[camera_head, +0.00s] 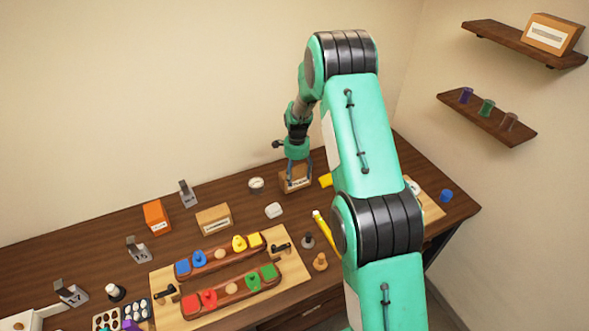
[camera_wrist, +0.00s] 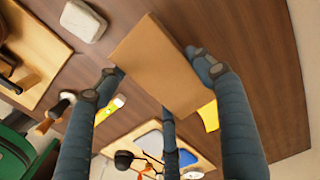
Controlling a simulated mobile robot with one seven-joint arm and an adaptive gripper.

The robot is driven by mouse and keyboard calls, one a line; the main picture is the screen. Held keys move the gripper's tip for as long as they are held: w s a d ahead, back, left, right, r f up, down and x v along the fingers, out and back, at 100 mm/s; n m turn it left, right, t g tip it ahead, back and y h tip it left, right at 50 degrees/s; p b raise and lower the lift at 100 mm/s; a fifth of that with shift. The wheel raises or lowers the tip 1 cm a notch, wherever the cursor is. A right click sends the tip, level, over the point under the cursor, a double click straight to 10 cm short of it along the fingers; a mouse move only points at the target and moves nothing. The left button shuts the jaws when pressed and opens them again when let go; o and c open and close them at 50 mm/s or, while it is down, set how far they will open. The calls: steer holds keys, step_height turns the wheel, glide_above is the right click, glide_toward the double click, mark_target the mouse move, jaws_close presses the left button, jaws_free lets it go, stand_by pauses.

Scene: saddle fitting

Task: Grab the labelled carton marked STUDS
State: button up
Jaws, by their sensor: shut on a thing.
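A brown carton (camera_head: 296,184) with a pale label is at the back of the workbench in the head view. The print on its label is too small to read. My gripper (camera_head: 297,170) is shut on this carton from above, with fingers on opposite sides. In the wrist view the plain top of the carton (camera_wrist: 157,62) sits between the blue-grey fingers of my gripper (camera_wrist: 155,75). I cannot tell whether the carton touches the bench. A tan labelled carton (camera_head: 214,219) and an orange labelled box (camera_head: 157,218) stand to the left.
A wooden board (camera_head: 290,285) with two saddles of coloured pieces lies in front. A white block (camera_head: 273,210), a round gauge (camera_head: 256,184) and a yellow tool (camera_head: 322,224) are near the carton. Wall shelves at right hold another carton (camera_head: 548,36) and cups (camera_head: 487,108).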

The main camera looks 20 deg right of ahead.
steer(key=shift+s+a+r, duration=0.1)
steer(key=shift+s+a, duration=0.1)
steer(key=shift+s, duration=0.6)
steer(key=shift+s+a+r, duration=0.1)
steer(key=shift+s+a, duration=0.1)
steer(key=shift+s, duration=0.65)
steer(key=shift+s+a+r, duration=0.1)
steer(key=shift+s+a, duration=0.1)
steer(key=shift+s, duration=0.6)
